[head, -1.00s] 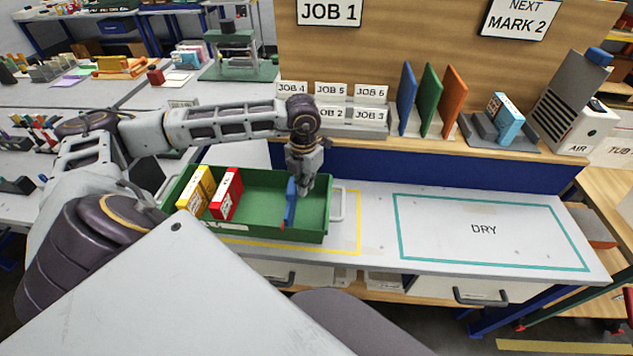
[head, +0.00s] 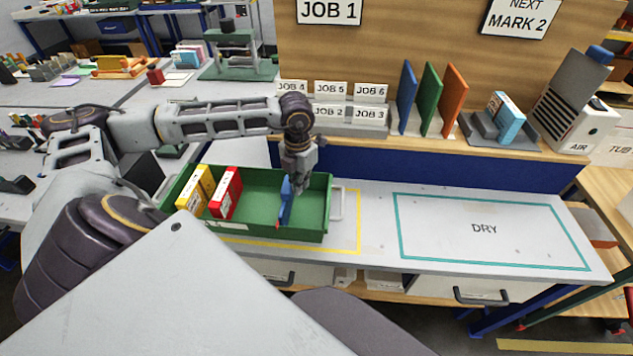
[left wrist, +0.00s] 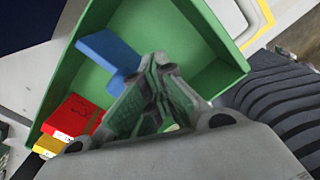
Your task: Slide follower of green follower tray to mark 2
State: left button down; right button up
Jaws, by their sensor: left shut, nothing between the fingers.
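The green follower tray (head: 258,192) sits on the bench in the head view, and its wall shows in the left wrist view (left wrist: 222,72). Its blue follower (head: 285,202) stands upright across the right part of the tray, with a red tip low at its front. It also shows in the left wrist view (left wrist: 105,52). A yellow box (head: 196,188) and a red box (head: 225,193) stand at the tray's left end, with a gap before the follower. My left gripper (head: 298,184) is shut and empty, reaching down into the tray right against the follower's right side. My right gripper is not in view.
A teal outline marked DRY (head: 484,228) on the bench to the right is clear. Blue, green and orange panels (head: 430,100) stand on the shelf behind. A sign reads NEXT MARK 2 (head: 521,19). A handle (head: 338,204) sticks out from the tray's right end.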

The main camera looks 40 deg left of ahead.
pick_arm(q)
jog(key=s+a+b, duration=0.1)
jog(key=s+a, duration=0.2)
jog(key=a, duration=0.2)
jog(key=shift+s+a+b, duration=0.25)
jog(key=shift+a+b, duration=0.15)
dwell(2.4)
jog(key=shift+s+a, duration=0.55)
jog(key=shift+a, duration=0.3)
jog(key=shift+s+a, duration=0.5)
jog(key=shift+a, duration=0.35)
dwell(0.4)
jog(key=shift+s+a, duration=0.55)
jog(key=shift+a, duration=0.35)
jog(key=shift+s+a, duration=0.55)
jog(key=shift+a, duration=0.3)
dwell(0.9)
